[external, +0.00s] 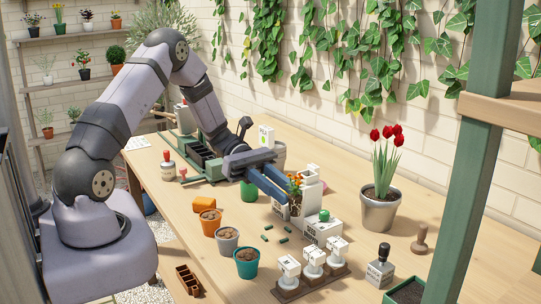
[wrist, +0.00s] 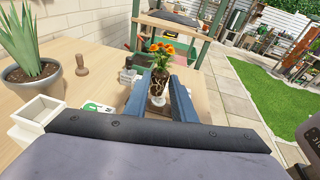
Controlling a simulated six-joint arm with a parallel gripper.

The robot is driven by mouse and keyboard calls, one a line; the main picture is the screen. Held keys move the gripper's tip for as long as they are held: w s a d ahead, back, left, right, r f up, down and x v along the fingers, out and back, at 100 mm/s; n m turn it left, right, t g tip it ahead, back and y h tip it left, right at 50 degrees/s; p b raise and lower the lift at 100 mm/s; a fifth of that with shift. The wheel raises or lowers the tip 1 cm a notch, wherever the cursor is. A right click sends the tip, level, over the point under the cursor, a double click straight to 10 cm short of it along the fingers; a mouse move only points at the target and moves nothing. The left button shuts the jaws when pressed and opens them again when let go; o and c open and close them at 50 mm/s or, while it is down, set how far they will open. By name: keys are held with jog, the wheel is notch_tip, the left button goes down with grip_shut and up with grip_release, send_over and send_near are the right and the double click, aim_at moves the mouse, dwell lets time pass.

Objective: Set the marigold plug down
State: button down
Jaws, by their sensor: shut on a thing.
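The marigold plug (external: 296,183) has orange flowers and green leaves over a brown root plug. My gripper (external: 287,196) is shut on it, with one blue finger on each side, and holds it upright close to the white boxes. In the wrist view the marigold plug (wrist: 160,66) stands between the fingertips of my gripper (wrist: 159,88). A white object shows just below the plug there. I cannot tell whether the plug's underside touches anything.
An orange pot (external: 210,221), a grey pot (external: 227,240) and a teal pot (external: 247,263) stand front left, with brown filling. A white box (external: 322,231), a tulip pot (external: 379,210) and a wooden rack (external: 310,284) are nearby. Small green pieces lie on the table.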

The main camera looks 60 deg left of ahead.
jog(key=shift+f+p, duration=0.55)
jog(key=shift+f, duration=2.4)
jog(key=shift+f, duration=0.15)
jog(key=shift+f+p, duration=0.4)
jog(key=shift+f, duration=1.45)
jog(key=shift+f, duration=0.1)
jog(key=shift+f+b, duration=0.45)
jog(key=shift+f, duration=0.05)
jog(key=shift+f, duration=0.1)
